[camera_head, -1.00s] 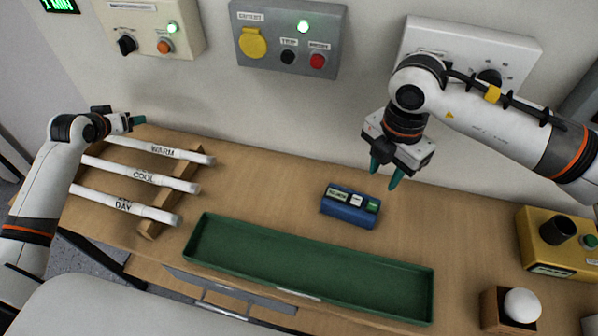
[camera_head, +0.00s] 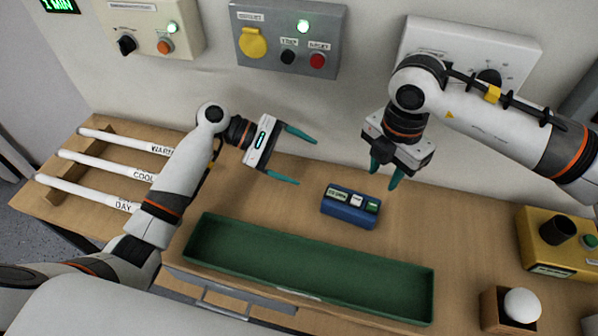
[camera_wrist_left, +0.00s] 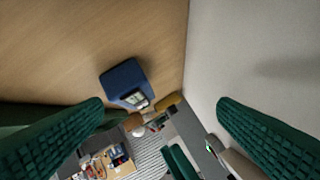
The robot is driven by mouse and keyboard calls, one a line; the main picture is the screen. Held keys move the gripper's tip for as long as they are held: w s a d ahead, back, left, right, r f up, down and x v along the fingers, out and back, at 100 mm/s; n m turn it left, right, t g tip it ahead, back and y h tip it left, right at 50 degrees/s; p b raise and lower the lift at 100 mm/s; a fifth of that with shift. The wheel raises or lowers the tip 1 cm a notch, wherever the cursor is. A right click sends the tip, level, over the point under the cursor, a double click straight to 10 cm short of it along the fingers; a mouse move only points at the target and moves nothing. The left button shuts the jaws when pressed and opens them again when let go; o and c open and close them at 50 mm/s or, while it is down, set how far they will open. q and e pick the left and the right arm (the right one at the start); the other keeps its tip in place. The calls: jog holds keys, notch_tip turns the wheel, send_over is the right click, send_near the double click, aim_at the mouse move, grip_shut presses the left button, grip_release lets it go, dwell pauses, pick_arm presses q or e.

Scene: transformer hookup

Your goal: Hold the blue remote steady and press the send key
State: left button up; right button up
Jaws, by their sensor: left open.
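The blue remote (camera_head: 349,212) lies flat on the wooden table. Its top has a pale label, a white key and a green key (camera_head: 373,207) at the right end; the lettering is too small to read surely. My left gripper (camera_head: 306,157) is open and empty, to the left of and above the remote, fingers pointing right toward it. In the left wrist view the remote (camera_wrist_left: 122,78) shows ahead between the spread fingers, apart from both. My right gripper (camera_head: 386,175) hangs just above and behind the remote's right end, fingers pointing down, apart and empty, not touching it.
A green tray (camera_head: 215,220) lies in front of the remote. A rack with several white tubes (camera_head: 118,170) stands at the left. A yellow box (camera_head: 567,262) and a white ball (camera_head: 522,305) in a wooden holder are at the right. Control boxes (camera_head: 285,35) hang on the wall behind.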

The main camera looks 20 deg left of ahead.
aim_at(345, 202)
pick_arm(q)
jog(key=f+n+g, duration=0.1)
jog(key=s+d+n+g, duration=0.1)
jog(key=s+f+n, duration=0.1)
jog(key=n, duration=0.1)
jog(key=shift+d+f+g+h, duration=0.2)
jog(key=shift+f+g+h, duration=0.1)
jog(key=shift+g, duration=0.1)
jog(key=shift+d+f, duration=0.1)
jog(key=shift+d, duration=0.05)
jog(key=x, duration=1.1)
jog(key=shift+s+d+f, duration=0.1)
jog(key=shift+s+d, duration=0.1)
jog(key=shift+d, duration=0.1)
jog(key=c, duration=1.1)
jog(key=shift+c, duration=0.3)
pick_arm(e)
jog(key=shift+c, duration=0.7)
grip_shut()
